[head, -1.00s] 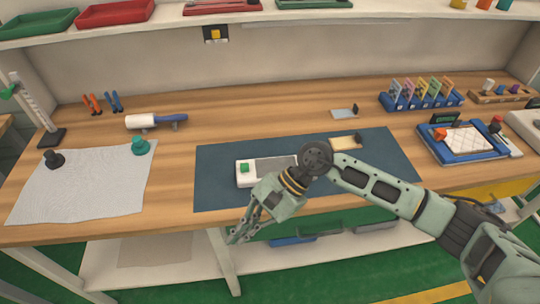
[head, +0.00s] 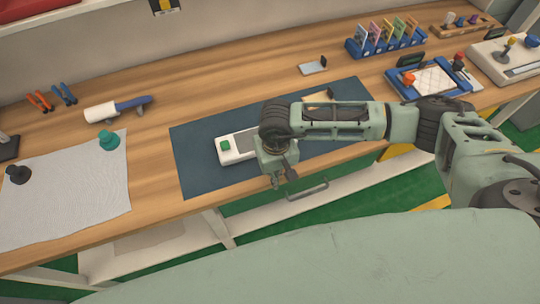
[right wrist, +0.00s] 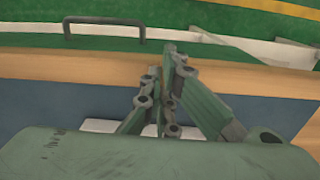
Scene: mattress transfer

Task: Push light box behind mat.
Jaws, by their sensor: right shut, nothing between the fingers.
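A white box with a green button and a grey panel (head: 228,149), which looks like the light box, lies on the dark blue mat (head: 196,175). My right forearm and wrist cover its right part in the head view. My right gripper (head: 279,180) points down at the front edge of the mat, just right of and in front of the box. In the right wrist view its fingers (right wrist: 168,88) are together and empty. A white strip, perhaps the box (right wrist: 100,126), shows behind them. My left gripper is not in view.
A small grey plate (head: 313,68) lies behind the mat. A card rack (head: 386,40) and a blue-framed tray (head: 428,78) stand at right. Bare wood lies behind the mat.

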